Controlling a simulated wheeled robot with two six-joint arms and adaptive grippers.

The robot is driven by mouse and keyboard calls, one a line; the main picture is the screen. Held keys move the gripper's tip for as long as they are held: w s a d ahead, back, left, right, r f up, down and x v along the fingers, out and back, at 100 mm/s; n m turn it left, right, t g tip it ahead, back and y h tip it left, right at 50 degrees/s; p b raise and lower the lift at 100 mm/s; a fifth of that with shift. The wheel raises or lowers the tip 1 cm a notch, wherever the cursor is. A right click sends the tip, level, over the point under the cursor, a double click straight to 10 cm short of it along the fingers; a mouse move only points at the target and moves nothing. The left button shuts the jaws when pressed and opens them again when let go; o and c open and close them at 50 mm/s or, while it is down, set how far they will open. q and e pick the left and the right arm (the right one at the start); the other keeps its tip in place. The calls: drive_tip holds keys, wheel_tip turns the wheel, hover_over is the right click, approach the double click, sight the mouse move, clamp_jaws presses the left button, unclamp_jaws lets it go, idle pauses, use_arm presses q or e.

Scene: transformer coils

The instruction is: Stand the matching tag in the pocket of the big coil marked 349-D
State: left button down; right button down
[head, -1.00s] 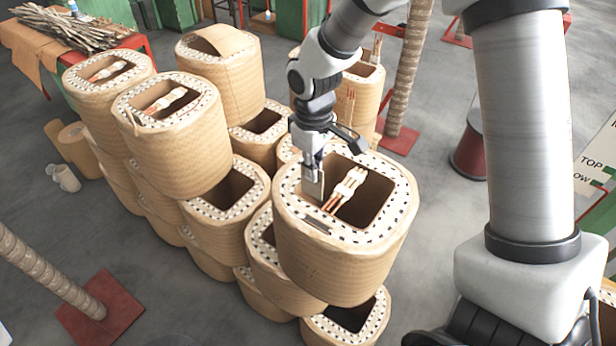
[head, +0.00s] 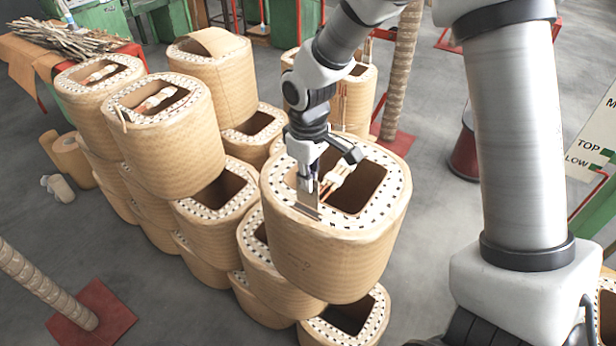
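The front big coil (head: 335,262) is a tan wrapped drum with a dotted white top rim and a square opening. A faint mark shows on its near side, but I cannot read 349-D there. A narrow pocket (head: 308,212) lies on the near-left part of its rim. My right gripper (head: 308,187) points down over this rim and is shut on a thin grey tag (head: 307,200). The tag is upright, with its lower edge at the pocket. I cannot tell how far it is inside. My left gripper is out of view.
Pale-and-copper leads (head: 336,178) stand in the coil's opening, close right of my gripper. Other stacked coils (head: 165,150) crowd the left and back. A wrapped post (head: 398,75) stands behind. Grey floor (head: 180,310) is open at the front left.

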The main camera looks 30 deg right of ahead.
sight(307, 195)
drive_tip(key=shift+w+f+b, duration=0.1)
drive_tip(key=shift+f+b, duration=0.25)
drive_tip(key=shift+f, duration=0.35)
wheel_tip(307, 195, down, 4)
drive_tip(key=shift+w+r+b, duration=0.1)
drive_tip(key=shift+w+b, duration=0.05)
drive_tip(key=shift+b, duration=0.7)
drive_tip(key=shift+w+f, duration=0.2)
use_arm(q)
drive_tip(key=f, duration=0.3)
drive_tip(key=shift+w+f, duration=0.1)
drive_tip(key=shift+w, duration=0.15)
use_arm(e)
drive_tip(key=c, duration=1.2)
unclamp_jaws()
drive_tip(key=shift+s, duration=0.1)
drive_tip(key=shift+c, duration=0.2)
wheel_tip(307, 195, up, 12)
